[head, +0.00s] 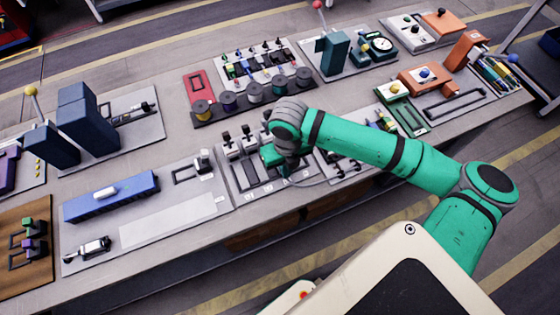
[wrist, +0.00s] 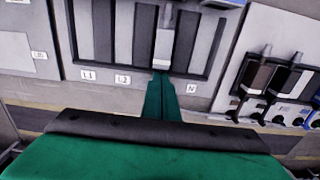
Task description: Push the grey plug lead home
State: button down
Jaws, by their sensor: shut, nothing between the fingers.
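The grey plug lead (wrist: 163,48) shows in the wrist view as a pale grey block with a darker upper part. It lies in a channel of a panel with dark slots (wrist: 130,42), between the L2 and N labels. My gripper (wrist: 160,76) is shut and empty, with its green fingertips at the lower end of the grey block. I cannot tell whether they touch it. In the head view my gripper (head: 287,172) is over the slotted panel (head: 236,198); I cannot make out the grey plug there.
Two upright dark-and-light pieces, one brown (wrist: 259,75) and one grey (wrist: 286,76), stand on the panel to the right, above black round fittings. A board with several spools (head: 254,92) is behind my gripper. A blue block (head: 112,196) is to the left. The bench's front edge is close.

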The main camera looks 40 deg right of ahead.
jog(key=shift+w, duration=0.8)
dwell(0.4)
jog(key=shift+w+d, duration=0.25)
jog(key=shift+w, duration=0.5)
dwell(0.6)
jog(key=shift+s, duration=0.45)
jog(key=shift+a+r, duration=0.15)
jog(key=shift+r, duration=0.05)
jog(key=shift+s+r, duration=0.2)
jog(key=shift+r, duration=1.9)
notch_tip(320, 180, up, 2)
jog(key=shift+r, duration=0.2)
